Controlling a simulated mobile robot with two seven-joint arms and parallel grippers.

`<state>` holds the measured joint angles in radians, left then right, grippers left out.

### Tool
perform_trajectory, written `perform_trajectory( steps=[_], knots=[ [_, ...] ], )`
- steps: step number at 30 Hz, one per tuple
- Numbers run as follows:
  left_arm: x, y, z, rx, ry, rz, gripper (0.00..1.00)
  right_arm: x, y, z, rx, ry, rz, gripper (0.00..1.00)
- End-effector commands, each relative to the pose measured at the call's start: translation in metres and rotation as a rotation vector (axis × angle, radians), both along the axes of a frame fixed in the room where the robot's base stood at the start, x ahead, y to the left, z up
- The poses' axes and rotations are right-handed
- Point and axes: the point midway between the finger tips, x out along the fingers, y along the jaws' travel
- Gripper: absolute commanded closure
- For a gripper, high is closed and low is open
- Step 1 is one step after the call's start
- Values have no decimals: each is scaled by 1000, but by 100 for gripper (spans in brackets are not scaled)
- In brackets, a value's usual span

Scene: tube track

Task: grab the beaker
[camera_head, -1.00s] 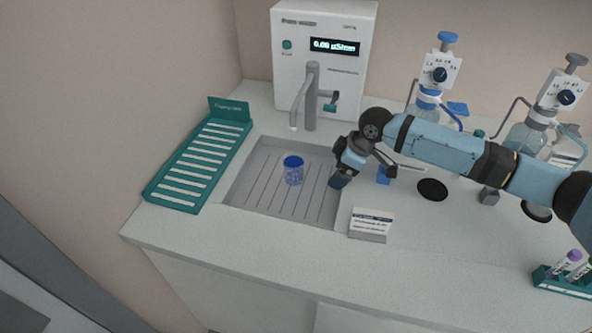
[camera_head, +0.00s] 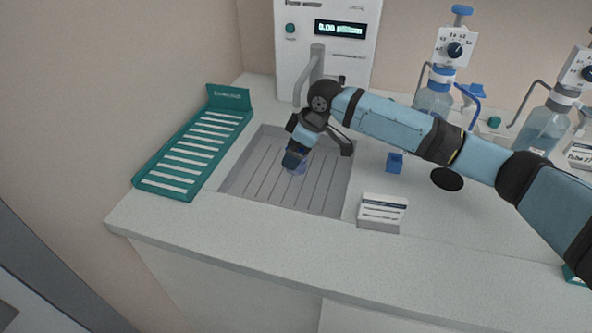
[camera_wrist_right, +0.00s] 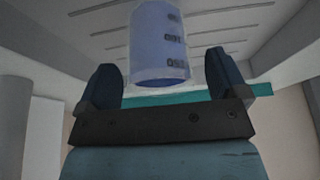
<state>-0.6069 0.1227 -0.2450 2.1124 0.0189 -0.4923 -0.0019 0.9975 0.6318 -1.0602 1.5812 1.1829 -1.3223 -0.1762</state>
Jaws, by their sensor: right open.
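The beaker (camera_head: 298,168) is a small bluish see-through cup in the grey ribbed sink tray (camera_head: 252,190). My right gripper (camera_head: 292,160) is over it in the head view and hides most of it. In the right wrist view the beaker (camera_wrist_right: 160,45), with dark markings on its side, stands between and a little beyond the two open fingers of my right gripper (camera_wrist_right: 162,80). Gaps show on both sides, so the fingers appear not to touch it. My left gripper is not in view.
A white water unit (camera_head: 335,60) with a grey tap stands behind the tray. A teal rack (camera_head: 165,190) lies left of the tray. A small sign (camera_head: 382,212), a blue block (camera_head: 395,162) and bottles with dispensers (camera_head: 434,98) are to the right.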

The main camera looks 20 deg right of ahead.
Motion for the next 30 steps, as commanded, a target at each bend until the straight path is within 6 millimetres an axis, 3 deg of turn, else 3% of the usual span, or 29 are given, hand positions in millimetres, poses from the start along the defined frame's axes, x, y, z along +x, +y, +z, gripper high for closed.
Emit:
perform_trajectory(
  steps=[11, 15, 18, 30],
  knots=[
    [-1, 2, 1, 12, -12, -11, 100, 1, 1, -2, 1, -2, 1, 11],
    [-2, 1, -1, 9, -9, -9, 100, 1, 1, -2, 1, -2, 1, 43],
    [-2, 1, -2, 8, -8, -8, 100, 1, 1, -2, 1, -2, 1, 61],
    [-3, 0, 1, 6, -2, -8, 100, 0, 2, 2, 1, -1, 1, 62]
  ],
)
